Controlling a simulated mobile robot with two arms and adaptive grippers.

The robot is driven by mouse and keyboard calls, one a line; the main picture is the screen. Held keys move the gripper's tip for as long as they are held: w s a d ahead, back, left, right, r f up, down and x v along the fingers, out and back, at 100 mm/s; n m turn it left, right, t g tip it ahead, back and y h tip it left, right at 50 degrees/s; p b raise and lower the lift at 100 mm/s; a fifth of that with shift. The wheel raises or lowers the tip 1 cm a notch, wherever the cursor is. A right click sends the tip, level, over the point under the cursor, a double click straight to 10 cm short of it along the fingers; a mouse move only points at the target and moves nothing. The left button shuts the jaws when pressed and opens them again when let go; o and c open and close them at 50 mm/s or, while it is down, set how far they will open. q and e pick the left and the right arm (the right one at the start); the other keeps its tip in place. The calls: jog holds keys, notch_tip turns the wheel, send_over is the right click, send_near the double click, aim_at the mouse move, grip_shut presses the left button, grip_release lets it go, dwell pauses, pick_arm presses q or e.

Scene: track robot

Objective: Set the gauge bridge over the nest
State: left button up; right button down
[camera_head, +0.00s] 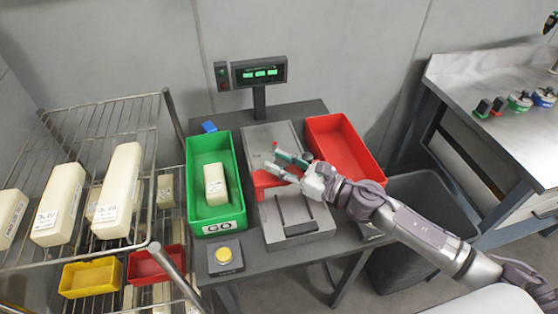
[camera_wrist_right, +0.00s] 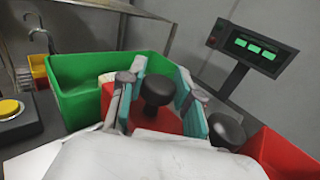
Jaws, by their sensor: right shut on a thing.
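The gauge bridge (camera_head: 264,183) is a red piece with a black knob, partly hidden by my right gripper (camera_head: 279,163) in the head view. In the right wrist view the teal-padded fingers stand on both sides of the black knob (camera_wrist_right: 158,90), with the red body below. My right gripper is shut on the bridge. The nest appears to be the grey slotted fixture (camera_head: 291,211) in the middle of the table, under and in front of the gripper. I cannot tell whether the bridge touches it. My left gripper is not in view.
A green GO bin (camera_head: 242,188) holding a cream block (camera_head: 215,184) stands left of the fixture. A red bin (camera_head: 369,156) stands behind right. A display (camera_head: 259,72) with green digits rises at the back. A yellow button (camera_head: 223,255) sits front left. A wire rack (camera_head: 100,118) is at left.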

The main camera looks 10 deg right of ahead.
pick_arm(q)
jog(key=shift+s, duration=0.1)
pick_arm(e)
jog(key=shift+s+a+f, duration=0.1)
jog(key=c, duration=0.8)
grip_release()
jog(key=shift+s, duration=0.15)
jog(key=shift+o, duration=0.2)
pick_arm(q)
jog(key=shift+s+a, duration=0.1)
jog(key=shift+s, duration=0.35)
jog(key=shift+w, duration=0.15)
pick_arm(e)
jog(key=v, duration=1.2)
